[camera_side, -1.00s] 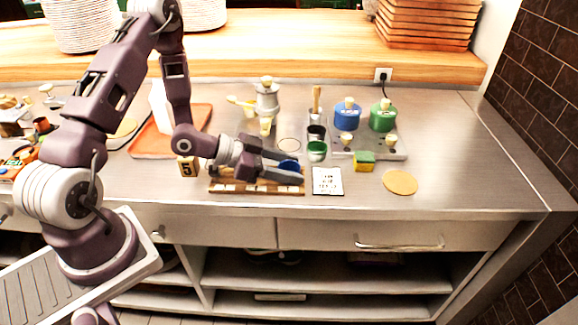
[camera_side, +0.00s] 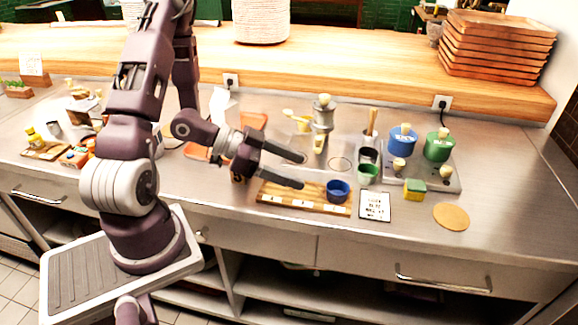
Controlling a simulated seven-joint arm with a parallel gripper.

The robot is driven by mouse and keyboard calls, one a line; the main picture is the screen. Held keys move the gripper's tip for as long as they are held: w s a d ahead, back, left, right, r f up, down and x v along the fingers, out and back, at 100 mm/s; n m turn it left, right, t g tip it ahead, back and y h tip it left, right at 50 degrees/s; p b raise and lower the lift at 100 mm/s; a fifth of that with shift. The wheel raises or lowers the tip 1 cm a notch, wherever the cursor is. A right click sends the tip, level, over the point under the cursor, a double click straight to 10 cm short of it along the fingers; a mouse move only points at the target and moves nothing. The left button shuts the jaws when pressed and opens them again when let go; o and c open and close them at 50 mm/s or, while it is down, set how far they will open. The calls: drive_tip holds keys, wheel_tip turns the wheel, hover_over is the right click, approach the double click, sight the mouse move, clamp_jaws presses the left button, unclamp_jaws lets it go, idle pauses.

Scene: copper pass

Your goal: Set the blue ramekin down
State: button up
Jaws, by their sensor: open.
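The blue ramekin (camera_side: 338,190) stands upright on the right end of a low wooden board (camera_side: 304,198) with pale labels along its front edge. My gripper (camera_side: 304,172) is open and empty, to the left of the ramekin and apart from it. Its two fingers point right, toward the ramekin, one behind the other. Nothing is between them.
A green ramekin (camera_side: 367,173) and a dark cup (camera_side: 368,154) stand behind right. A printed card (camera_side: 374,206), a yellow-green sponge (camera_side: 414,189) and a round cork mat (camera_side: 451,216) lie to the right. Blue (camera_side: 402,143) and green (camera_side: 438,147) canisters stand on a tray. The counter's right end is clear.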

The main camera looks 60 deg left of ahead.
drive_tip(key=a+y, duration=0.1)
drive_tip(key=w+a+g+y, duration=0.1)
drive_tip(key=y, duration=0.1)
drive_tip(key=shift+w+a+r, duration=0.15)
drive_tip(key=shift+w+a, duration=0.15)
wheel_tip(320, 180, up, 11)
drive_tip(key=s+a+n+g+y, duration=0.2)
drive_tip(key=s+n+y, duration=0.15)
drive_tip(key=y, duration=0.35)
drive_tip(key=s+d+r+n+g+h, duration=0.1)
drive_tip(key=s+d+r, duration=0.1)
drive_tip(key=s+d, duration=0.4)
drive_tip(key=s+d+r+n+g+h, duration=0.1)
drive_tip(key=s+d+r+n, duration=0.1)
drive_tip(key=s+d, duration=0.4)
drive_tip(key=s+r, duration=0.1)
drive_tip(key=s, duration=0.2)
drive_tip(key=shift+d+h, duration=0.4)
